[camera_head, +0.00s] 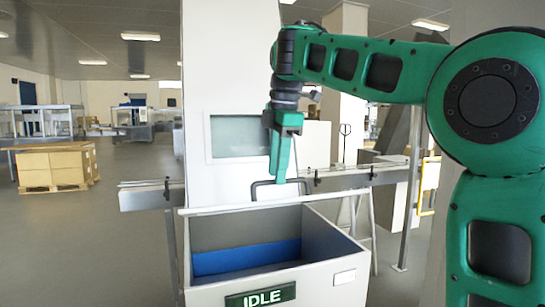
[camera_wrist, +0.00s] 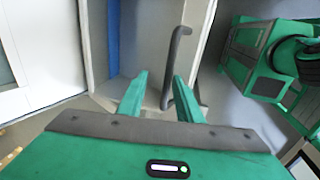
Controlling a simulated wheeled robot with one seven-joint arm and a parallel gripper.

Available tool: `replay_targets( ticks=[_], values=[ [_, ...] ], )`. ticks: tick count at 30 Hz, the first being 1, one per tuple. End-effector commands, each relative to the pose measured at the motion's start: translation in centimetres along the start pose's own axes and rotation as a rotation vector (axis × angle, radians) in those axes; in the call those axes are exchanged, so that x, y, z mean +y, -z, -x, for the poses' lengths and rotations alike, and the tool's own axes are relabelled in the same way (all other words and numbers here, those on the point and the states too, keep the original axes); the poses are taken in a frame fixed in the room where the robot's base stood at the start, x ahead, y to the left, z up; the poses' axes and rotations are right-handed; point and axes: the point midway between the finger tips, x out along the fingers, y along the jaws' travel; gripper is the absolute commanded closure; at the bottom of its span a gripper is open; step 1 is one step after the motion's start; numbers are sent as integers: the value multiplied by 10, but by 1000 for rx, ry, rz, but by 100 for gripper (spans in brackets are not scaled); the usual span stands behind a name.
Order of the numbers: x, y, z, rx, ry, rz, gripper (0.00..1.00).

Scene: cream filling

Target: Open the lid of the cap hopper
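The cap hopper (camera_head: 345,264) is a pale grey bin with an IDLE sign on its front. Its inside shows from above, with a blue band (camera_head: 245,258) low in it. A pale slab, seen nearly edge-on, runs along the far top edge (camera_head: 232,209) and carries a dark bar handle (camera_head: 256,190); I cannot tell exactly how the lid is tilted. My gripper (camera_head: 279,181) points down at this handle. In the wrist view my gripper (camera_wrist: 162,76) has its fingers apart, with the handle (camera_wrist: 175,60) close to the right finger. Contact is unclear.
A white column with a window (camera_head: 238,137) stands behind the hopper. A conveyor rail (camera_head: 145,196) runs behind it on both sides. A pallet of boxes (camera_head: 55,165) is far left. The floor at left (camera_head: 90,240) is clear.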

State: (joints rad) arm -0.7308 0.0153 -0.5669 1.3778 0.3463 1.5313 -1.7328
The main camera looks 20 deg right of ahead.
Motion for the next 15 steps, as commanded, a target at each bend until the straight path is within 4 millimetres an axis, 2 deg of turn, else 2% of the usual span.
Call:
replay_targets(
  ticks=[15],
  values=[
    [10,0,30,-5,-1,-2,71]
  ],
)
